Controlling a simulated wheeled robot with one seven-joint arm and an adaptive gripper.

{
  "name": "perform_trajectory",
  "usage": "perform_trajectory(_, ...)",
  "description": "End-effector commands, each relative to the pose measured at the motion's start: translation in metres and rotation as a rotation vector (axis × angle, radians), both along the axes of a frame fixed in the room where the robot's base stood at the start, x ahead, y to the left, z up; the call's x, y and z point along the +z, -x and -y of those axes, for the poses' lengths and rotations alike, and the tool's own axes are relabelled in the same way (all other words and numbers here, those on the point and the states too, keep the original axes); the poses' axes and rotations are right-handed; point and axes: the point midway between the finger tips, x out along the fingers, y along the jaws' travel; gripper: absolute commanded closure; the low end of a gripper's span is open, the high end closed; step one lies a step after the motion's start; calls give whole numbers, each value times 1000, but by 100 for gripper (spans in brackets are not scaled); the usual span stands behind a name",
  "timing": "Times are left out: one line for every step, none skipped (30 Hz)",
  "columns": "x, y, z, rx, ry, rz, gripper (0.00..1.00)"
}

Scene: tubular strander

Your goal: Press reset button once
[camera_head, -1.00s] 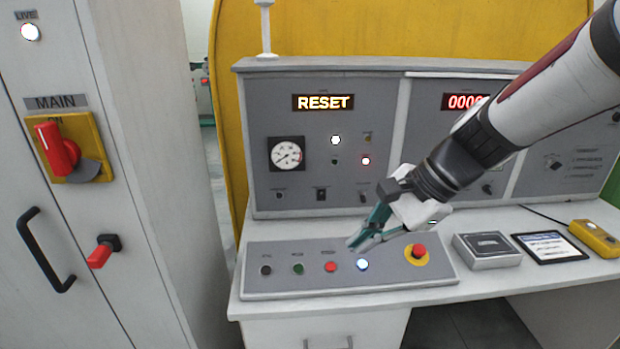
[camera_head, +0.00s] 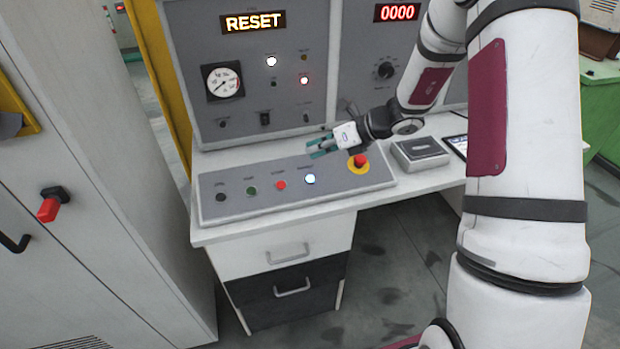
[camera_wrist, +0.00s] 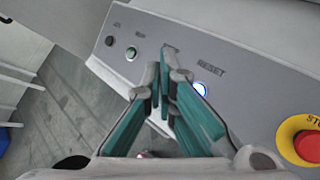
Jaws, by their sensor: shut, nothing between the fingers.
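The reset button (camera_head: 310,179) glows white-blue on the sloping grey control panel (camera_head: 225,213), between a red button and the emergency stop. In the wrist view the lit reset button (camera_wrist: 200,89) sits just right of my fingers, partly covered, below its RESET label. My gripper (camera_head: 318,149) is shut and empty. In the head view its teal fingertips appear just above and behind the button. In the wrist view the fingertips (camera_wrist: 166,75) are left of it, over the panel. Whether they touch the panel cannot be told.
The red emergency stop (camera_head: 361,162) on its yellow base is close at the right. Red (camera_head: 281,185), green (camera_head: 251,190) and black (camera_head: 220,197) buttons line up at the left. A grey box (camera_head: 420,153) stands right of the panel. The display (camera_head: 254,21) reads RESET.

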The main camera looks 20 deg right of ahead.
Motion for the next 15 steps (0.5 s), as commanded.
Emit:
perform_trajectory(0, 0, 0, 1, 0, 1, 100)
perform_trajectory(0, 0, 0, 1, 0, 1, 100)
perform_trajectory(-1, 0, 0, 1, 1, 0, 100)
perform_trajectory(-2, 0, 0, 1, 1, 0, 100)
perform_trajectory(-3, -1, 0, 2, 1, 0, 100)
perform_trajectory(-5, -2, 0, 2, 1, 0, 100)
perform_trajectory(-7, -2, 0, 2, 1, 0, 100)
perform_trajectory(-10, -3, 0, 2, 1, 0, 100)
perform_trajectory(-14, -5, 0, 3, 1, 0, 100)
perform_trajectory(-18, -6, 0, 3, 1, 0, 100)
perform_trajectory(-22, -7, 0, 2, 1, -1, 100)
perform_trajectory(-27, -8, 0, 1, 0, -1, 100)
perform_trajectory(-31, -10, 0, 1, 0, -1, 100)
perform_trajectory(-35, -11, 0, 2, 0, 0, 100)
perform_trajectory(-40, -12, 0, 2, 0, 0, 100)
